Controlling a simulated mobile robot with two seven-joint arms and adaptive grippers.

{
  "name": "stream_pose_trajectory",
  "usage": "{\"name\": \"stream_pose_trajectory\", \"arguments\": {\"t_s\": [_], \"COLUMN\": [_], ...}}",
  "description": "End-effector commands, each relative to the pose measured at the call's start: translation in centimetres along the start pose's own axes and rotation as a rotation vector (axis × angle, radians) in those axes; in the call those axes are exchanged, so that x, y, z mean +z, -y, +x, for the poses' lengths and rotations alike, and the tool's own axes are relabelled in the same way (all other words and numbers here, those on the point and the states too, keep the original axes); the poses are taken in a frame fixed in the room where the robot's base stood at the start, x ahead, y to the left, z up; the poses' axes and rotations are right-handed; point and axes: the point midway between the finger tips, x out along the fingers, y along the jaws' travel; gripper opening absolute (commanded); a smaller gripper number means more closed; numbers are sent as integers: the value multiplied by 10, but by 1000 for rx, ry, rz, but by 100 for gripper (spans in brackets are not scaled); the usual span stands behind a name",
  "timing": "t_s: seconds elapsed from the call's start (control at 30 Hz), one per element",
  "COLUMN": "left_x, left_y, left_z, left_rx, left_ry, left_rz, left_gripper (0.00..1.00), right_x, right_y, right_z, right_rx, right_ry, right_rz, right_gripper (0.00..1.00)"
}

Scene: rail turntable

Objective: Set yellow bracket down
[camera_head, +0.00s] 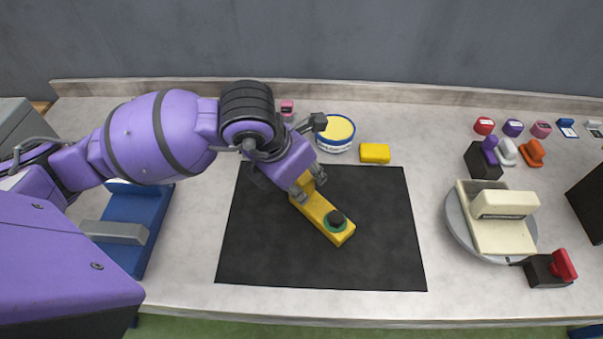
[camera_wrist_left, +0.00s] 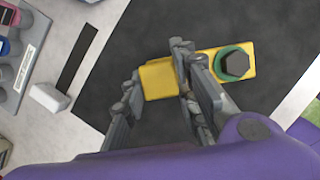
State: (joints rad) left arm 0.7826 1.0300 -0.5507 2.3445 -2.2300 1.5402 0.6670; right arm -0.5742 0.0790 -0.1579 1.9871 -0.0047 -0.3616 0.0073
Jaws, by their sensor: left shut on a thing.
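The yellow bracket (camera_head: 317,211) is a long yellow piece with a green ring and a dark hexagonal knob (camera_head: 337,217) near one end. It lies over the black mat (camera_head: 270,250), slanting from upper left to lower right; I cannot tell whether it touches the mat. My left gripper (camera_head: 307,188) is shut on the bracket towards its far end. In the left wrist view the bracket (camera_wrist_left: 158,80) passes between the fingers (camera_wrist_left: 160,88), with the knob end (camera_wrist_left: 236,65) sticking out to the right. My right gripper is in neither view.
A round yellow-topped tub (camera_head: 336,132) and a yellow block (camera_head: 375,153) stand behind the mat. A grey turntable (camera_head: 462,228) with a cream fixture (camera_head: 495,235) is at the right. A blue fixture (camera_head: 135,215) is at the left. The mat's right part is clear.

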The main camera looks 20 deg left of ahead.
Motion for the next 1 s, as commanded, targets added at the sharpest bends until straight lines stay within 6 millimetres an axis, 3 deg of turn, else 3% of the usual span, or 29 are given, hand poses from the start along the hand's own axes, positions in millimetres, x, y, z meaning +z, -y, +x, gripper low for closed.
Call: {"name": "stream_pose_trajectory", "arguments": {"t_s": [0.23, 0.27, 0.4, 0.77, 1.0], "left_x": [0, 0, 0, 3, 3], "left_y": [0, 0, 0, 0, -1], "left_z": [2, 2, 1, -5, -47], "left_rx": [-2, -1, -1, 1, 3], "left_ry": [3, 1, 2, 5, 7], "left_rz": [1, 1, 2, 2, 3], "left_gripper": [0, 31, 46, 46, 46], "right_x": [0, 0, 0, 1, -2], "right_y": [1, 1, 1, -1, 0], "right_z": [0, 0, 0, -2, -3], "right_rx": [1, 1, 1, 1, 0], "right_ry": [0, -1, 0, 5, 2], "right_rz": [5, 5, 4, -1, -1], "right_gripper": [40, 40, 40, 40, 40]}}
